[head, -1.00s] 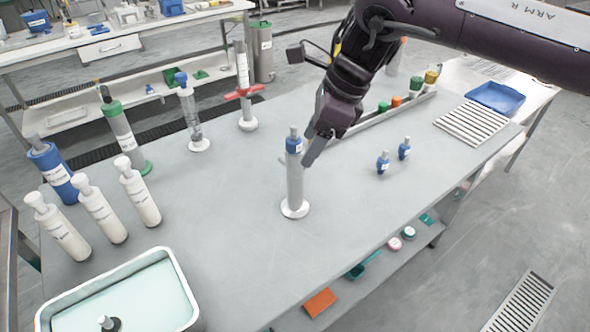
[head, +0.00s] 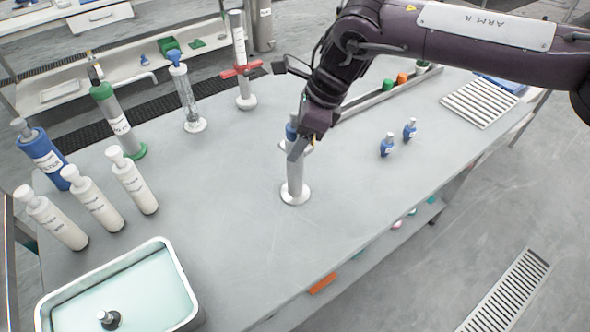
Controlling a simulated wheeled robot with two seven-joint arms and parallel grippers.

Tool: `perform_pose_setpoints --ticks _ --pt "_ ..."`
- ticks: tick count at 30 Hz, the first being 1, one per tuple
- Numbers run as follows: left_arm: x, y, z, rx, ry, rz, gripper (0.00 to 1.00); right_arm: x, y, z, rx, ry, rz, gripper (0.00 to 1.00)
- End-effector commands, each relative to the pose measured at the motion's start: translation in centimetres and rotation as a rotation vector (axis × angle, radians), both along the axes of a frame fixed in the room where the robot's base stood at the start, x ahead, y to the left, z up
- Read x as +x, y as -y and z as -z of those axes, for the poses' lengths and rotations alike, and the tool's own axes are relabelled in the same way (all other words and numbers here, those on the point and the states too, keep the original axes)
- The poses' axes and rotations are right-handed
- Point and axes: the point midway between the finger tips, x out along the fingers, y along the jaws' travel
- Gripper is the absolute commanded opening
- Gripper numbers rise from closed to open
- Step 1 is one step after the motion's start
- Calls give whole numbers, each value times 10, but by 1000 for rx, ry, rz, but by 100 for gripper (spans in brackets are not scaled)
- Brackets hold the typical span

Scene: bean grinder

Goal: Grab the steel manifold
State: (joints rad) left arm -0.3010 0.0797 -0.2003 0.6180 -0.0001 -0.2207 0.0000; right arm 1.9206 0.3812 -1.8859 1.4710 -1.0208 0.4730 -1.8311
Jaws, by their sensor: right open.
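A grey metal cylinder (head: 295,178) with a blue collar stands upright on a round white base in the middle of the table; it looks like the steel manifold, though its label is not readable. My right gripper (head: 298,148) is open at its upper part, just below the blue collar. A dark finger crosses the front of the cylinder and hides part of it. I cannot tell whether the fingers touch it. My left gripper is not in view.
Several white bottles (head: 97,208), a blue cylinder (head: 43,155) and a green-collared cylinder (head: 118,122) stand at left. A clear column (head: 188,97) and a red-handled column (head: 243,77) stand behind. A tray (head: 172,258) is front left; two small blue bottles (head: 387,147) are right.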

Motion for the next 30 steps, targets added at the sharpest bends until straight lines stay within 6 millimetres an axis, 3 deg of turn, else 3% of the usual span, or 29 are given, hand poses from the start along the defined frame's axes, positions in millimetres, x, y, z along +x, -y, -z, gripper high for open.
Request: perform_pose_setpoints --ticks 6,20,30 --pt "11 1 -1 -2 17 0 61 0 0 1 0 0 1 58" --pt "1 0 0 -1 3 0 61 0 0 0 0 0 1 0" --pt "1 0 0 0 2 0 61 1 0 -1 2 2 1 0"
